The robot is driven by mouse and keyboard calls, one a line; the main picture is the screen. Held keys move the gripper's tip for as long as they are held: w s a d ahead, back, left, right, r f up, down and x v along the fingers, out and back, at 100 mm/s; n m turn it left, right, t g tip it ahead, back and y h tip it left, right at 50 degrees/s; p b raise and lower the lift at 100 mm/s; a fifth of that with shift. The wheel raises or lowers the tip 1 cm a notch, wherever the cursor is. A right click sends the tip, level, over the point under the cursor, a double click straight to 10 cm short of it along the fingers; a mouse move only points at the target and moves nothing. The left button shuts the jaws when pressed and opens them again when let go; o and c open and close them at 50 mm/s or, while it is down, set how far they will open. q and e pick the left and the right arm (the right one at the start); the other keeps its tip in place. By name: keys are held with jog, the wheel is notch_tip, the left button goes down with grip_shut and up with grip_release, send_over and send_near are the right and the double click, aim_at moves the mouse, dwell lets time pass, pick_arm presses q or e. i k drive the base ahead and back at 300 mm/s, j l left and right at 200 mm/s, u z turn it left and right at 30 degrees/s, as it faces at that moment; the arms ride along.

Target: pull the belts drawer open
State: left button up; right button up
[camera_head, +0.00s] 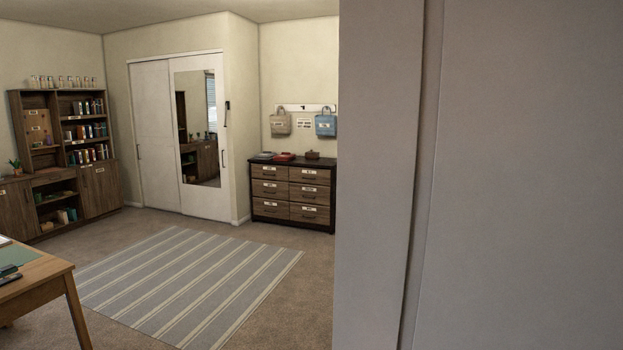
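A dark-framed dresser (292,222) with brown wooden drawer fronts stands against the far wall, just left of the large grey surface. It has two columns of drawers, each with a small white label and a handle. The labels are too small to read, so I cannot tell which drawer is the belts drawer. All the drawers look closed. Neither of my grippers is in view.
A large grey surface (520,180) blocks the right side of the view. A wooden desk (40,285) stands at the lower left. A striped rug (190,280) lies on open floor. A bookshelf (18,130) and a mirrored closet (155,140) line the walls.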

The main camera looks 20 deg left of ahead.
aim_at(321, 177)
jog(key=j+u, duration=0.15)
jog(key=u, duration=0.6)
jog(key=i+j, duration=0.2)
jog(key=j, duration=0.2)
jog(key=i+j, duration=0.2)
jog(key=j, duration=0.2)
jog(key=i+j+u, duration=0.1)
jog(key=j, duration=0.25)
jog(key=i+j, duration=0.3)
jog(key=i+z, duration=0.2)
jog(key=i, duration=0.25)
jog(key=i+j+z, duration=0.2)
jog(key=i, duration=0.2)
jog(key=i+j+z, duration=0.2)
jog(key=i, duration=0.2)
jog(key=i+j+z, duration=0.2)
jog(key=i, duration=0.2)
jog(key=i+z, duration=0.15)
jog(key=i, duration=3.3)
jog(key=i+u, duration=0.15)
jog(key=i, duration=1)
